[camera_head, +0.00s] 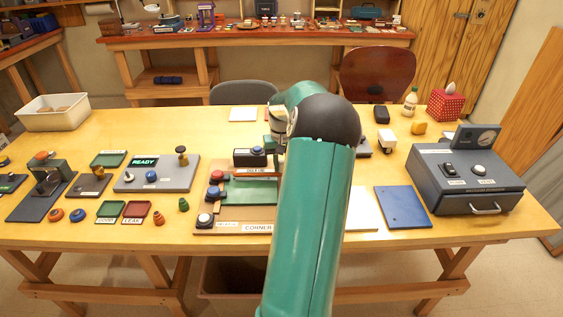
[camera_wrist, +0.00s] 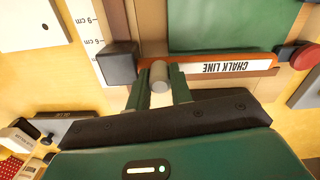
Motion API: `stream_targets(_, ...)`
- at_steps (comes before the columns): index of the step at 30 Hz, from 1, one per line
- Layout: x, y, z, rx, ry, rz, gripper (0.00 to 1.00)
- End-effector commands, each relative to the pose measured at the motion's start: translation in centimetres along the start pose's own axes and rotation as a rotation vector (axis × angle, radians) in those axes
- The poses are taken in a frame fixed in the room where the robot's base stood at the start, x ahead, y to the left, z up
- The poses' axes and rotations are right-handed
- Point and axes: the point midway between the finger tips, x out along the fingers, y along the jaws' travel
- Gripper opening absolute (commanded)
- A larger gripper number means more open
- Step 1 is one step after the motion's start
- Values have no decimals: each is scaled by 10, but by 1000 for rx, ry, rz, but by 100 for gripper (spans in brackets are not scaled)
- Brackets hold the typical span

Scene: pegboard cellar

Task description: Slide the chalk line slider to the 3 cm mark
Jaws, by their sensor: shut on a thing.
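In the wrist view my gripper (camera_wrist: 158,88) is shut on a pale grey cylindrical knob (camera_wrist: 158,74), one finger on each side. The knob stands at an orange-brown bar carrying an upside-down "CHALK LINE" label (camera_wrist: 225,67); this looks like the chalk line slider. A dark block (camera_wrist: 117,62) sits at the bar's left end. A white scale (camera_wrist: 92,25) shows "9 cm" and "6 cm" marks above the dark block, which covers part of the scale; I see no 3 cm mark.
A green panel (camera_wrist: 220,25) lies beyond the bar, and a red button (camera_wrist: 305,57) is at the right. In the head view, a grey console (camera_head: 155,177) stands left of the board and a dark machine (camera_head: 465,190) at the right. The yellow table is crowded.

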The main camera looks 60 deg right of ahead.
Motion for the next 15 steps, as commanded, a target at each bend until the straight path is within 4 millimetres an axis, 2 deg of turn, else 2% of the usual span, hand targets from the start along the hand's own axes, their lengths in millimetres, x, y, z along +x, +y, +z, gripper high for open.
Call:
stream_targets(5, -1, 0, -2, 1, 2, 0, 0)
stream_targets(6, -1, 0, -3, 1, 2, 0, 23)
stream_targets(9, -1, 0, -3, 1, 2, 0, 43)
stream_targets(15, -1, 0, -3, 1, 1, 0, 43)
